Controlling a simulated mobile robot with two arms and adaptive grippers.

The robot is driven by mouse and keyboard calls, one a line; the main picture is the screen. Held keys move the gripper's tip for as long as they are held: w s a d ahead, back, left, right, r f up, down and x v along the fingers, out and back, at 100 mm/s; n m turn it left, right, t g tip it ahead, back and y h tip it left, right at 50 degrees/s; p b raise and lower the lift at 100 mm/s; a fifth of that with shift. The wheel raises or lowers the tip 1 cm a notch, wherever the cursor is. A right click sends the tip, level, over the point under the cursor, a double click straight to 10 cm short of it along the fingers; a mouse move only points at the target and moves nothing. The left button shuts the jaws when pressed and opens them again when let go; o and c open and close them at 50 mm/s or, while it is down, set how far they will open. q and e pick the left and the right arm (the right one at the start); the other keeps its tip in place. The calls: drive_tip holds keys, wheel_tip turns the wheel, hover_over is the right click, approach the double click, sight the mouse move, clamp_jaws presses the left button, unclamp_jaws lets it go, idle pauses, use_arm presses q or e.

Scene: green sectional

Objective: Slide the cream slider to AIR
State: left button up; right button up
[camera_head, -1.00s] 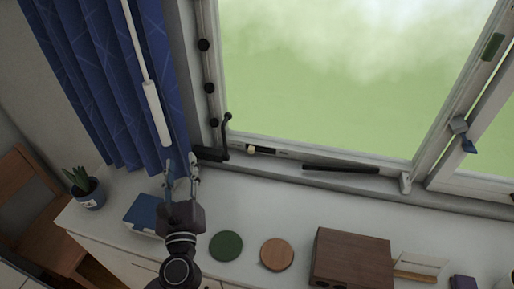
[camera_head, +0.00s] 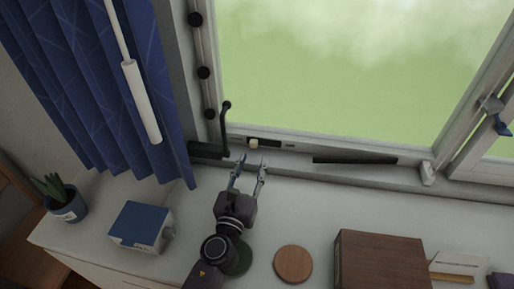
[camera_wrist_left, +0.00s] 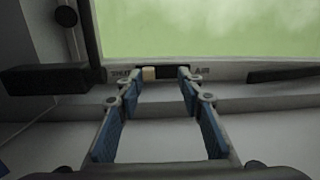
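The cream slider (camera_head: 253,143) sits at the left end of a dark slot (camera_head: 268,142) in the lower window frame. In the left wrist view the cream slider (camera_wrist_left: 149,73) shows between my fingertips, nearer the left one. The label AIR (camera_wrist_left: 201,71) is right of the slot; a label on the left is partly covered by a finger. My left gripper (camera_head: 251,163) is open and empty, its fingers pointing at the frame just in front of the slider. It also shows in the left wrist view (camera_wrist_left: 158,76). Contact with the slider cannot be seen. My right gripper is out of view.
A black crank handle (camera_head: 224,128) stands left of the slider. A dark bar (camera_head: 354,160) lies to the right. On the white sill are a blue box (camera_head: 140,226), a potted plant (camera_head: 66,204), a wooden disc (camera_head: 293,263) and a brown box (camera_head: 383,262). A blue curtain (camera_head: 90,90) hangs left.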

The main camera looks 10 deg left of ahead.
sight(253, 145)
use_arm(q)
drive_tip(key=shift+a+f+y, duration=0.6)
drive_tip(key=shift+f, duration=0.1)
drive_tip(key=shift+w+a, duration=0.15)
drive_tip(key=shift+w, duration=0.15)
drive_tip(key=w, duration=0.7)
drive_tip(key=shift+f, duration=0.1)
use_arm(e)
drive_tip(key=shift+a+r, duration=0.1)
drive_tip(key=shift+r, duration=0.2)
use_arm(q)
drive_tip(key=shift+c, duration=0.2)
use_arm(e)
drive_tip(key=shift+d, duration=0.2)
use_arm(q)
clamp_jaws()
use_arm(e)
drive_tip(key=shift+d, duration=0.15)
